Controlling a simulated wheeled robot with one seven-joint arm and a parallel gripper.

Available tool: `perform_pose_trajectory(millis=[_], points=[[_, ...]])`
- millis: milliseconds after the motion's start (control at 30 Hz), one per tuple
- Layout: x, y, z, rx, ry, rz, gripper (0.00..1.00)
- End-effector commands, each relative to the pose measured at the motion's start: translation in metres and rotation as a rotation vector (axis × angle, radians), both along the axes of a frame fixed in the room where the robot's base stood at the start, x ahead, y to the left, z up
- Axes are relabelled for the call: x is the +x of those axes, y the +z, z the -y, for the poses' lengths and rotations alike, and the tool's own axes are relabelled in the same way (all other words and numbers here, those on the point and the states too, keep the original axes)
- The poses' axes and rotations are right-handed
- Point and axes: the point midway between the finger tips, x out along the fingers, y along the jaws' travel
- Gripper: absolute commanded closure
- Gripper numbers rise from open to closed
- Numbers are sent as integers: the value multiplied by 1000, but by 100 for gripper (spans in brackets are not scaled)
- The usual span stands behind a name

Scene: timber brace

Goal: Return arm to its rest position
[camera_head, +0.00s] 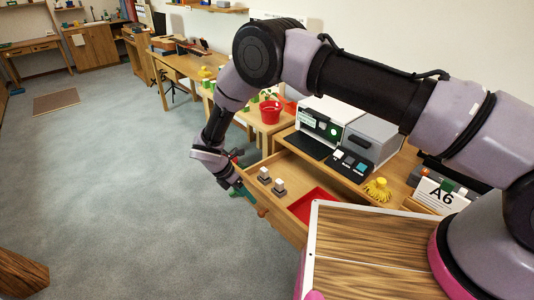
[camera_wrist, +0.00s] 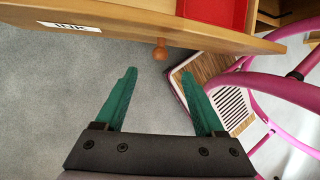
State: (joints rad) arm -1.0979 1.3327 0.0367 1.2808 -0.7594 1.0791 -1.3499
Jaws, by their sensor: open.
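My gripper (camera_wrist: 159,92) has two green fingers spread apart with nothing between them in the wrist view. In the head view, my gripper (camera_head: 245,192) hangs at the front edge of an open drawer, partly hidden by my wrist. The drawer (camera_wrist: 110,14) has a white label reading INK on its front and a round wooden knob (camera_wrist: 160,50), which lies beyond the fingertips and apart from them. My arm is bent, reaching from the right side of the head view over the desk and down to the drawer.
The open drawer holds two small grey-and-white blocks (camera_head: 264,173) and a red tray (camera_head: 312,204). Carpeted floor (camera_head: 110,170) at left is clear.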

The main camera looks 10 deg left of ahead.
Motion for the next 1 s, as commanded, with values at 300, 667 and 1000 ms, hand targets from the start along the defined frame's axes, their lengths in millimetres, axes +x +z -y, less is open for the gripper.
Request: perform_pose_trajectory(millis=[300,667,1000], points=[[46,79,9,95,-206,52,29],[129,287,103,340,-829,192,29],[133,446,236,566,-1419,315,29]])
